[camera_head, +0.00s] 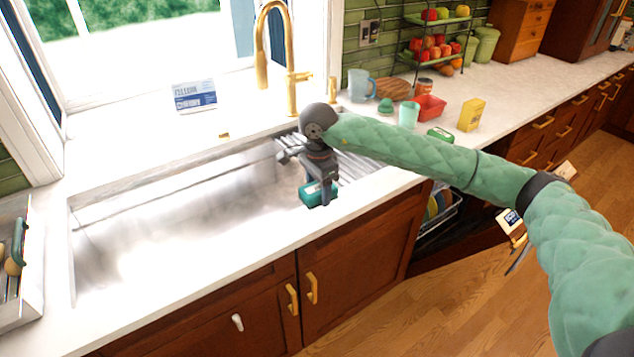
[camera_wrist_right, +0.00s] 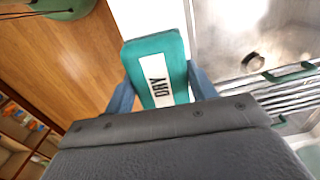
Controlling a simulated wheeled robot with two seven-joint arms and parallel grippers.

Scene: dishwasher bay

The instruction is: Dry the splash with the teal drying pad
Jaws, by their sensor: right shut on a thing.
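The teal drying pad (camera_head: 318,194) is held in my right gripper (camera_head: 319,182), low over the front rim at the right end of the sink. I cannot tell whether it touches the counter. In the right wrist view the pad (camera_wrist_right: 174,44) has a white label reading DRY and sits between the blue-grey fingers of the right gripper (camera_wrist_right: 160,88). The pale counter strip passes behind it. I cannot make out the splash; glare on the white counter and sink may hide it. My left gripper is not in view.
The sink (camera_head: 170,225) is left of the pad, with a gold faucet (camera_head: 290,75) behind. A blue mug (camera_head: 360,84), red bin (camera_head: 430,106) and yellow box (camera_head: 471,115) stand on the right counter. A rack of plates (camera_head: 440,208) shows below the counter.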

